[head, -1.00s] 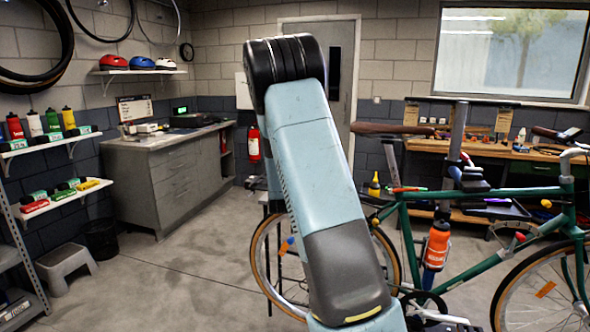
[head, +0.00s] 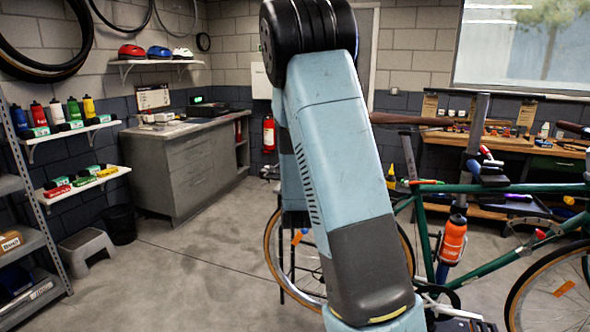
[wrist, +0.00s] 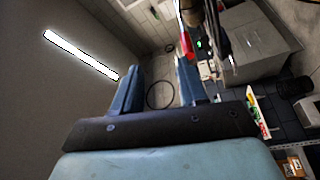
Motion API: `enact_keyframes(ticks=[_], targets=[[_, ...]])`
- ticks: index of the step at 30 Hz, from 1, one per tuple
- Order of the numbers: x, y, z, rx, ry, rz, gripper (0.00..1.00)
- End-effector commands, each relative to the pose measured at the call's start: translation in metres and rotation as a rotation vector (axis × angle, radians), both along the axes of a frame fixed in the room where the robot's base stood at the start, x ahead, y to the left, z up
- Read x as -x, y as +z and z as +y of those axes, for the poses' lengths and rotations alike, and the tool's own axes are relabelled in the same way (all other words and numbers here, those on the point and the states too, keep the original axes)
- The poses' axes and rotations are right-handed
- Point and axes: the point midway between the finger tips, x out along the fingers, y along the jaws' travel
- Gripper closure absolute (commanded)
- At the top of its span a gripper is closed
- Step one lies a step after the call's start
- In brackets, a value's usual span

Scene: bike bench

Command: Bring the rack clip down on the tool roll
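I cannot make out the rack clip or the tool roll in either view. The green bicycle (head: 480,187) stands at the right in the head view, and my arm covers part of its rear end and rear wheel (head: 273,262). My gripper (wrist: 157,78) shows only in the wrist view. Its two blue fingers stand apart with nothing held between them. Past the fingers are a thin black ring (wrist: 160,95) and a red object (wrist: 187,46) that I cannot name for sure.
A grey cabinet (head: 195,175) stands at the back left, beside wall shelves with bottles (head: 72,110). A step stool (head: 85,248) and black bin (head: 121,225) are on the floor. A wooden workbench (head: 455,140) runs behind the bicycle. The left-centre floor is clear.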

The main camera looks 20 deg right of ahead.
Motion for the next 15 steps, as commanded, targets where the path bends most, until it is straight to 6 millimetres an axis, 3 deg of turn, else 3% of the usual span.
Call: enact_keyframes(ticks=[6, 15], targets=[[0.02, -0.003, 0.009, 0.0, 0.001, 0.001, 0.58], [0.023, -0.004, 0.012, 0.0, 0.003, 0.0, 0.58]])
